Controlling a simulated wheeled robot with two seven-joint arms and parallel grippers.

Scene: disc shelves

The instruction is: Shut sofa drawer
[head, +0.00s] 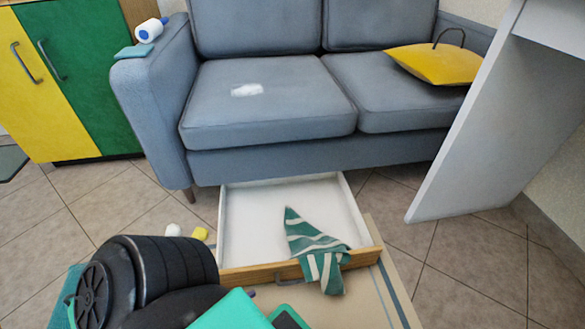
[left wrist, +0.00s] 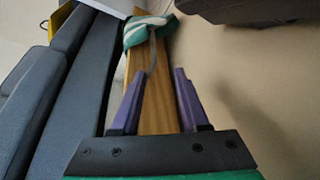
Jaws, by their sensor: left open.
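The sofa drawer (head: 270,215) is pulled out from under the grey sofa (head: 265,90). It has a white inside and a wooden front (head: 240,274) with a metal handle (head: 290,281). A green-and-white striped cloth (head: 315,245) lies in the drawer and hangs over its front. In the left wrist view, my left gripper (left wrist: 159,74) is open, its purple fingers apart in front of the wooden drawer front (left wrist: 155,115). The handle (left wrist: 152,53) shows just beyond the fingertips; I cannot tell whether they touch it. The cloth (left wrist: 150,32) is past it. My right gripper is out of view.
A white item (head: 173,230) and a yellow block (head: 200,234) lie on the floor left of the drawer. A beige striped rug (head: 385,300) lies under its front. A white panel (head: 470,120) stands at the right. A yellow-green cabinet (head: 70,90) is at the left.

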